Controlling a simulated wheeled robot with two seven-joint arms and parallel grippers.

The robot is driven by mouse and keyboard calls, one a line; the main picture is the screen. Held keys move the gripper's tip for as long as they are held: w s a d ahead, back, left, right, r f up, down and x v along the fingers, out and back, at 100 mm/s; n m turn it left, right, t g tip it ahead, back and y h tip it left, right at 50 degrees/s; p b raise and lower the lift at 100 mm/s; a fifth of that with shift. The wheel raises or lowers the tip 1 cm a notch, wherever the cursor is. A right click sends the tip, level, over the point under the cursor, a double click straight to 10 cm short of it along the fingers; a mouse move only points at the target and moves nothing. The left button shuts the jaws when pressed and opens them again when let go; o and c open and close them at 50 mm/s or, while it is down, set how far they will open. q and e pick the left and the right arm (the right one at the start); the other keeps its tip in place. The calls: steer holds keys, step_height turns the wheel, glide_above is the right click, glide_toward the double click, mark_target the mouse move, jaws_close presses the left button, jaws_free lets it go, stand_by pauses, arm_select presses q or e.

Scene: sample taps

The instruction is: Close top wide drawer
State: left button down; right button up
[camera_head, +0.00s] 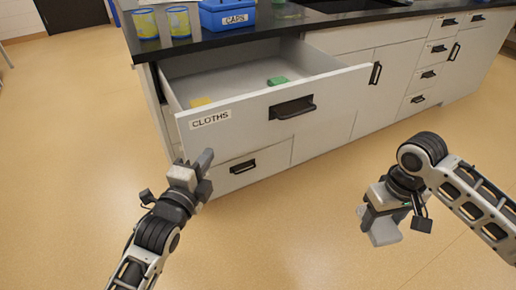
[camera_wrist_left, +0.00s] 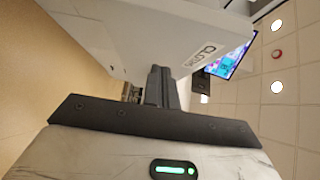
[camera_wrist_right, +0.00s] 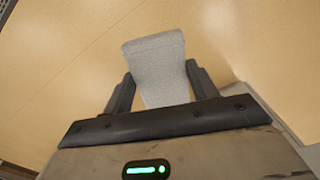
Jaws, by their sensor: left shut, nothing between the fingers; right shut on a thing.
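The top wide drawer (camera_head: 250,119), labelled CLOTHS, stands pulled out from the counter, with a black handle (camera_head: 292,108) on its front. A yellow piece (camera_head: 200,102) and a green piece (camera_head: 277,81) lie inside it. My left gripper (camera_head: 204,165) is shut and empty, close to the lower left part of the drawer front; I cannot tell whether it touches. The drawer front also fills the upper part of the left wrist view (camera_wrist_left: 150,40). My right gripper (camera_wrist_right: 158,85) is shut on a grey block (camera_wrist_right: 158,62), held over open floor right of the drawer.
A lower drawer (camera_head: 243,168) and cabinet doors (camera_head: 375,85) below the counter are closed. On the dark countertop (camera_head: 290,24) stand a blue CAPS box (camera_head: 227,14) and two yellow-and-blue cups (camera_head: 146,24). The floor in front is clear.

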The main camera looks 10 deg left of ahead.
arm_select(q)
steer(key=shift+w+a, duration=1)
steer(key=shift+w, duration=0.1)
